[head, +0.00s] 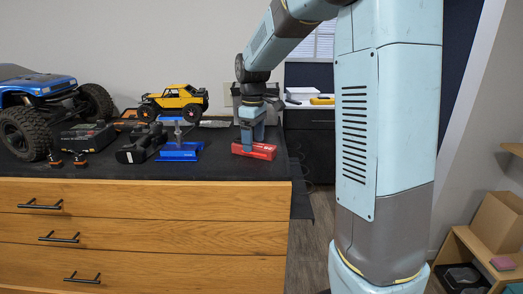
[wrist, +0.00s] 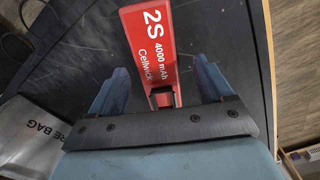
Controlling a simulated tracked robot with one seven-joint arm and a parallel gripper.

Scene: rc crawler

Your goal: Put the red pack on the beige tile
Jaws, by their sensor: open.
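The red pack (head: 265,153) lies on the dark top of the wooden drawer cabinet, near its right end. My gripper (head: 250,146) points down over it. In the wrist view the red pack (wrist: 154,50), with white "2S 4000 mAh" lettering, lies between the fingers of my open gripper (wrist: 161,85). A gap shows between the pack and each finger. I cannot make out a beige tile in either view.
Left of the pack stand a blue stand (head: 180,151), a black device (head: 141,144), a yellow toy truck (head: 174,103) and a large blue truck (head: 42,100). A silver bag (wrist: 35,135) lies left of my gripper in the wrist view. The cabinet top's right edge is close by.

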